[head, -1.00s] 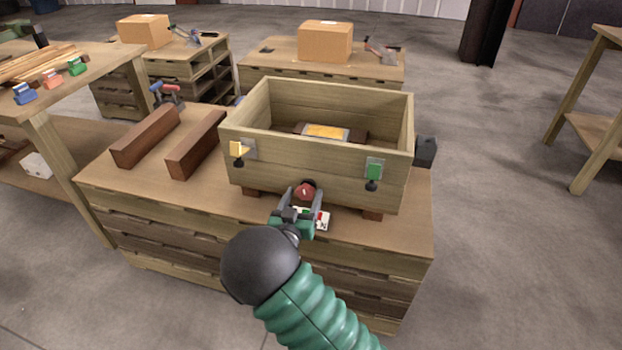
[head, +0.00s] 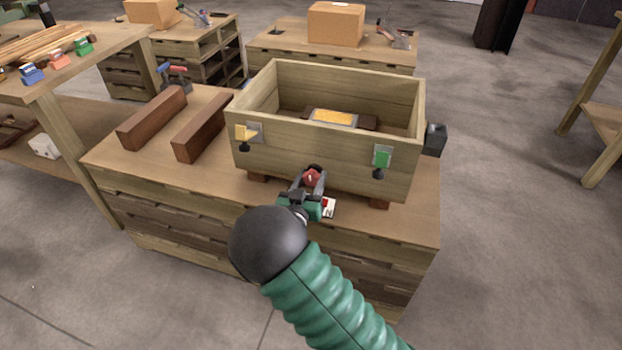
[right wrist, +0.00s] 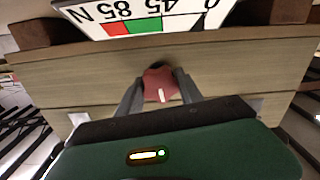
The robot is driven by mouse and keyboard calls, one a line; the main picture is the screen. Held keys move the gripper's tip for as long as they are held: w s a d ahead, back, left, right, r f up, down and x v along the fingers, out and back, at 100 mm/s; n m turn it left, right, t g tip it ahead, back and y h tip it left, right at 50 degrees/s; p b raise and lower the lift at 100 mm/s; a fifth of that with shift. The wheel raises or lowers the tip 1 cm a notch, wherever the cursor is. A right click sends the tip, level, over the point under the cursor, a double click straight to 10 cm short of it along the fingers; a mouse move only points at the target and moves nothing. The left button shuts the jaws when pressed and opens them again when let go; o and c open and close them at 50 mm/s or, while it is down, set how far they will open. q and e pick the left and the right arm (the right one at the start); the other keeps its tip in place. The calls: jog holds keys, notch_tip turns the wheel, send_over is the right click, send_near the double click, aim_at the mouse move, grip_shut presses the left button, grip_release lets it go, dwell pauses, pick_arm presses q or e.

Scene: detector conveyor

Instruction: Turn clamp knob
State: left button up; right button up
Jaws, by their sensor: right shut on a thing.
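The red clamp knob (head: 312,177) is low on the front of the wooden box (head: 320,155). My right gripper (head: 312,182) is shut on it, one finger on each side. In the right wrist view the knob (right wrist: 160,84), with a white mark pointing toward the gripper, sits between the fingers of my right gripper (right wrist: 158,90). A white scale card (right wrist: 145,20) reads "0 45 85 N", upside down, with red and green bands. It also shows partly in the head view (head: 329,207), beside the gripper. My left gripper is out of view.
A yellow latch (head: 245,133) and a green latch (head: 382,157) are on the box front. A block with a yellow top (head: 334,118) lies inside. Two brown beams (head: 153,117) (head: 200,127) lie left of the box on the workbench (head: 150,165).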

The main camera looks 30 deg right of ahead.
jog(key=shift+f+m, duration=0.1)
jog(key=shift+m, duration=0.3)
jog(key=m, duration=0.3)
jog(key=shift+b, duration=0.4)
jog(key=m+b, duration=0.1)
jog(key=m, duration=0.3)
jog(key=shift+f, duration=0.15)
jog(key=m+b, duration=0.3)
jog(key=m, duration=0.1)
jog(key=shift+s+f, duration=0.1)
jog(key=shift+m+b, duration=1.65)
jog(key=shift+m, duration=0.85)
jog(key=o, duration=1.4)
